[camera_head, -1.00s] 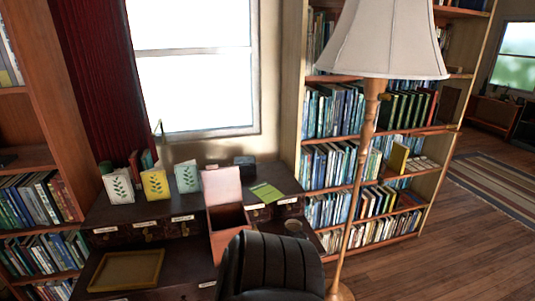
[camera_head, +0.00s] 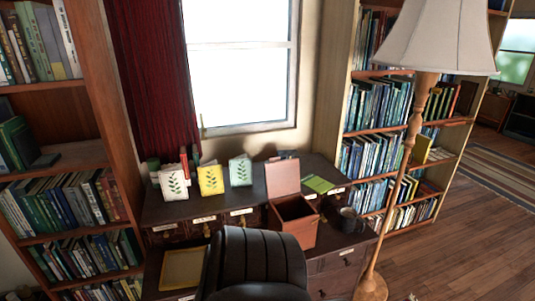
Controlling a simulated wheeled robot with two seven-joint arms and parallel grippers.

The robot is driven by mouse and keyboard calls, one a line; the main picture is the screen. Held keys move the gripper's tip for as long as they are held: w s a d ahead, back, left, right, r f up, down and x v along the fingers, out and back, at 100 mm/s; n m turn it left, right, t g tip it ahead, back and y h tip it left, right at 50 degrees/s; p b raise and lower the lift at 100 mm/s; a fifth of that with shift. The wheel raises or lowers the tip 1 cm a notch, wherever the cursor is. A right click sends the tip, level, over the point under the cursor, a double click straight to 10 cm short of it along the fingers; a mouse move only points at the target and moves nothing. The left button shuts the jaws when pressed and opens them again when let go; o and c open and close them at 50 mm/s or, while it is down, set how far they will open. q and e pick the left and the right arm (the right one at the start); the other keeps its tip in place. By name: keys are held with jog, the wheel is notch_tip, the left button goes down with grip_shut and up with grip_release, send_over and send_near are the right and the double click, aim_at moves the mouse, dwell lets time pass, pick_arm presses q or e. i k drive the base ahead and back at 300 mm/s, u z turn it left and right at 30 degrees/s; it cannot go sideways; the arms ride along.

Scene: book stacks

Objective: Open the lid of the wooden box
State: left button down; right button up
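The wooden box (camera_head: 306,234) is reddish brown and sits on the right half of the dark desk. Its lid (camera_head: 283,178) stands raised at the back, and the dark inside of the box shows from above. Neither of my grippers is in view, and nothing touches the box or its lid.
A black chair (camera_head: 256,262) stands in front of the desk (camera_head: 155,212), left of the box. A mug (camera_head: 348,219) is to the box's right, a floor lamp (camera_head: 413,130) further right. Cards, a green booklet (camera_head: 318,184) and a wooden tray (camera_head: 184,268) lie around. Floor at right is clear.

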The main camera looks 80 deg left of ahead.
aim_at(282, 178)
jog(key=u, duration=1.7)
